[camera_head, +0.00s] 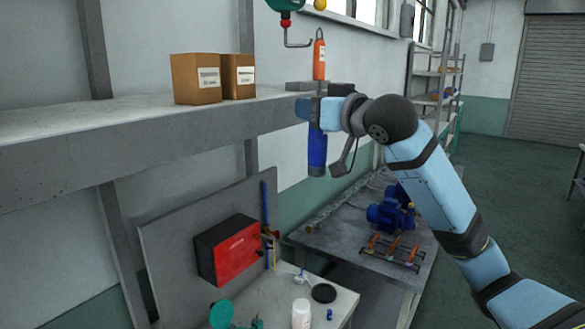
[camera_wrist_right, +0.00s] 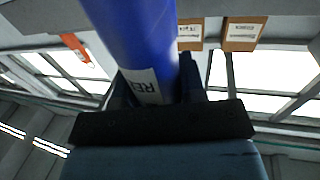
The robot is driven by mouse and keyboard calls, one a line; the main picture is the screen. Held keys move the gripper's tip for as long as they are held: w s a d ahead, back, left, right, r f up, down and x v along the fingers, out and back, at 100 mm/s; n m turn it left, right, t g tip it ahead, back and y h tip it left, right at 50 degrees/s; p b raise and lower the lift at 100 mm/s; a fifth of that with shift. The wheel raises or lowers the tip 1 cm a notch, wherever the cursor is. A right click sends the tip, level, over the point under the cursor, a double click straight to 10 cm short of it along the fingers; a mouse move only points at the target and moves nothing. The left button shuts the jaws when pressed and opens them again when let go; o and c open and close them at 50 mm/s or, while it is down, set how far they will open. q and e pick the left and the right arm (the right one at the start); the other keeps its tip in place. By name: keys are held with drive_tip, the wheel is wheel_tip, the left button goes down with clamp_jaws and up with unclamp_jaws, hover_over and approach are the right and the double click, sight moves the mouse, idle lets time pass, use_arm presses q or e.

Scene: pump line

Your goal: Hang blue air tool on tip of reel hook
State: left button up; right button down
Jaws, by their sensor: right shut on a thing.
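The blue air tool (camera_head: 317,152) hangs upright in my right gripper (camera_head: 316,110), which is shut around its upper part. In the right wrist view the tool (camera_wrist_right: 138,38) fills the top centre between the fingers, with part of a white label showing. The reel hook (camera_head: 297,44) is a thin bent rod under the red ball of the green reel (camera_head: 285,5), above the gripper. An orange cylinder (camera_head: 319,60) with a white label hangs at the hook's tip side, directly above the gripper in the picture; I cannot tell whether it touches the hook. My left gripper is out of view.
A grey shelf (camera_head: 150,139) with two cardboard boxes (camera_head: 196,80) runs along the left, close to the gripper. Below are a red box (camera_head: 238,252) on a panel and a bench with a blue pump (camera_head: 391,212). Open floor lies at right.

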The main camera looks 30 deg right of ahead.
drive_tip(key=s+d+r+n+y, duration=0.1)
drive_tip(key=s+r+y, duration=0.1)
drive_tip(key=s+r, duration=0.55)
drive_tip(key=p+x, duration=0.1)
drive_tip(key=x, duration=1)
drive_tip(key=shift+w+a+f, duration=0.2)
drive_tip(key=shift+a+f, duration=0.1)
drive_tip(key=shift+f, duration=0.1)
idle(0.3)
idle(0.6)
drive_tip(key=c, duration=0.6)
unclamp_jaws()
drive_tip(key=shift+s+f, duration=0.1)
